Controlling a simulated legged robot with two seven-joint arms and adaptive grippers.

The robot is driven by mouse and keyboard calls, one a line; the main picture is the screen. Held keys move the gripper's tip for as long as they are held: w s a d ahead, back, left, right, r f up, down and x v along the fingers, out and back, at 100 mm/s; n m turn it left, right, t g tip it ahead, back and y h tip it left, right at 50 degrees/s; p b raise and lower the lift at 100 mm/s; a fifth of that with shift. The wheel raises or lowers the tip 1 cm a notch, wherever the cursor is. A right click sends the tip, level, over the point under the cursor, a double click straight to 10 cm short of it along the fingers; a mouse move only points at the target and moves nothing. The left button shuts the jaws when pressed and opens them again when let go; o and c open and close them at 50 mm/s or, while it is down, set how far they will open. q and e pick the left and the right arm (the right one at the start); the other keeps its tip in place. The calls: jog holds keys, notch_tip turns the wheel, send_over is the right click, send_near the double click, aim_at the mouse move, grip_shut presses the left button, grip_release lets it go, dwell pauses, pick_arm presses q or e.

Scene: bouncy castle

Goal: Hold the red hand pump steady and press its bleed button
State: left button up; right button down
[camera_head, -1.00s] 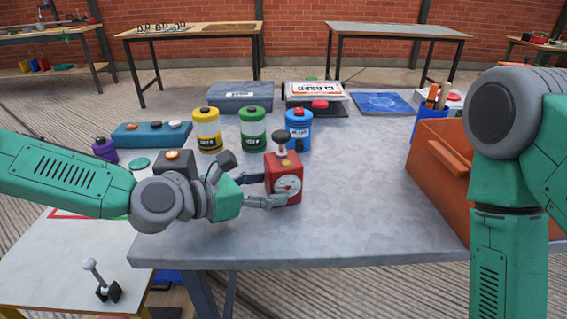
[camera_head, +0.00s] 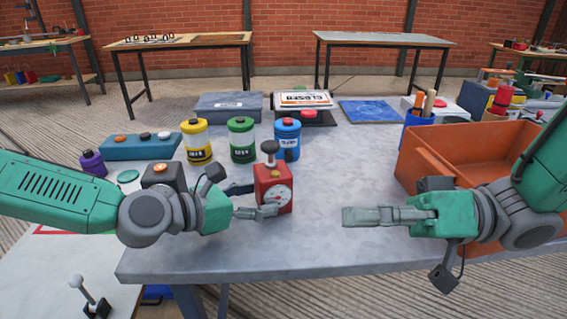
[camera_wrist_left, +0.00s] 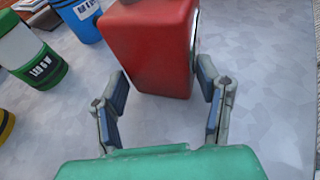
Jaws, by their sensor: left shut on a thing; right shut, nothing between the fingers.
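The red hand pump (camera_head: 268,192) stands upright on the grey table. It has a dark knob on top, a round white gauge on its front and a small yellow button (camera_head: 275,174) on its upper front edge. My left gripper (camera_head: 268,205) is shut on the pump's lower body from the left. In the left wrist view the pump (camera_wrist_left: 152,45) sits between the two fingers, and its top is out of frame. My right gripper (camera_head: 350,216) is shut and empty, pointing left over the table, clear of the pump and to its right.
Yellow (camera_head: 197,145), green (camera_head: 241,140) and blue (camera_head: 287,140) canisters stand behind the pump. An orange bin (camera_head: 425,178) stands at the right edge, behind my right arm. A black box with an orange button (camera_head: 160,176) is at the left. The table between pump and right gripper is clear.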

jog(key=w+d+r+n+h, duration=0.1)
jog(key=w+n, duration=0.4)
jog(key=w, duration=0.3)
jog(key=w+r+n+g+h, duration=0.1)
jog(key=w+r+n, duration=0.1)
jog(key=w+n, duration=0.3)
jog(key=w, duration=0.4)
jog(key=shift+w+d+h, duration=0.15)
jog(key=shift+d+h, duration=0.2)
jog(key=shift+h, duration=0.05)
send_over(283, 175)
notch_tip(283, 175, down, 3)
jog(key=shift+a+r, duration=0.1)
jog(key=shift+r, duration=0.1)
notch_tip(283, 175, down, 3)
jog(key=shift+f, duration=0.45)
